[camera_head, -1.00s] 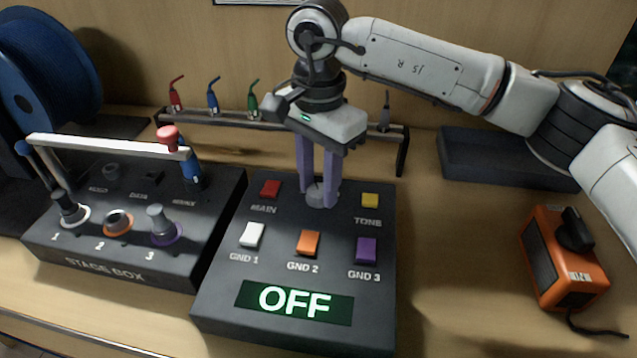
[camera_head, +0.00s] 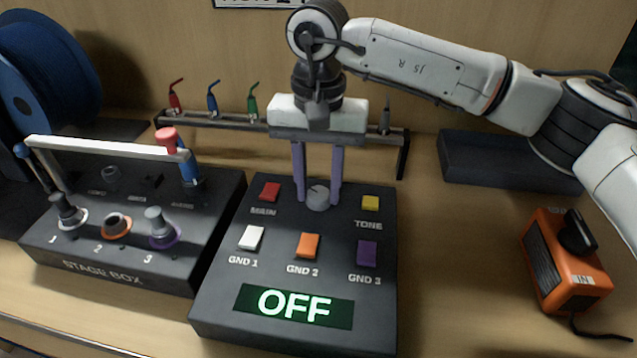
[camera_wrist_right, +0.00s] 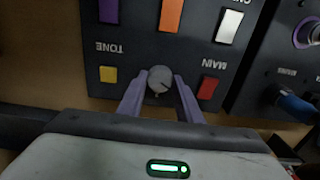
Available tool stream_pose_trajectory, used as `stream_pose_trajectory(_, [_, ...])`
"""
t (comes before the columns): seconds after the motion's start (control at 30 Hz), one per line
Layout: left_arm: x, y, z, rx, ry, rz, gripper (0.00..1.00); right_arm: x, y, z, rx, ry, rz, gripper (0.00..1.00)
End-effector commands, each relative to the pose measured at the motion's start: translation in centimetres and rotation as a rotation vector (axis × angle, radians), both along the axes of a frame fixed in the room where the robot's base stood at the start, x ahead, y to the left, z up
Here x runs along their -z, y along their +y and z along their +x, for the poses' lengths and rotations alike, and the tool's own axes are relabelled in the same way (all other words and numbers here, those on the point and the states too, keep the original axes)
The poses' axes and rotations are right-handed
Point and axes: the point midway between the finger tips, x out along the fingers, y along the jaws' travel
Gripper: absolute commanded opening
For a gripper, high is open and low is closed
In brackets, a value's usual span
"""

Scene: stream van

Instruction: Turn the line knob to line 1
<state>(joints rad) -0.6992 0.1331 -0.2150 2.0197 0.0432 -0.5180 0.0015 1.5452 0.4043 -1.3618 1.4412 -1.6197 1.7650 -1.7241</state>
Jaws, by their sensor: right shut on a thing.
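The line knob is a small round grey knob (camera_head: 318,198) at the top middle of the dark control box (camera_head: 225,310), between the red MAIN switch and the yellow TONE switch. My right gripper (camera_head: 319,200) points down from above with its two purple fingers on either side of the knob, shut on it. In the right wrist view the knob (camera_wrist_right: 160,79) sits between the fingertips, with a pointer mark on its face. The box display (camera_head: 295,304) reads OFF. My left gripper is not in view.
White, orange and purple GND switches (camera_head: 308,246) sit below the knob. A stage box (camera_head: 110,265) with plugs stands at left. A rack with coloured leads (camera_head: 230,122) is behind. An orange box (camera_head: 563,262) stands at right, with bare table between.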

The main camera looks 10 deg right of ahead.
Motion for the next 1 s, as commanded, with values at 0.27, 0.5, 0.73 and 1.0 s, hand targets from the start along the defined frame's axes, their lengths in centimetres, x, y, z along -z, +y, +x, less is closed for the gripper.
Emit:
stream_pose_trajectory(0.27, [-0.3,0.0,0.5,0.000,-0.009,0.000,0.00,-0.2,0.0,0.1,-0.008,-0.004,0.001,0.09])
stream_pose_trajectory(0.5, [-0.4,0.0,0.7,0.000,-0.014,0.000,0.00,-0.2,0.0,0.1,-0.007,-0.004,0.001,0.47])
stream_pose_trajectory(0.73, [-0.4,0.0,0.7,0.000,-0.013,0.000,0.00,-0.1,0.0,0.0,-0.006,-0.002,0.000,0.50])
stream_pose_trajectory(1.0, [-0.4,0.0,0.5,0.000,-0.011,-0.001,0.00,-2.2,0.0,0.1,-0.007,-0.006,0.001,0.50])
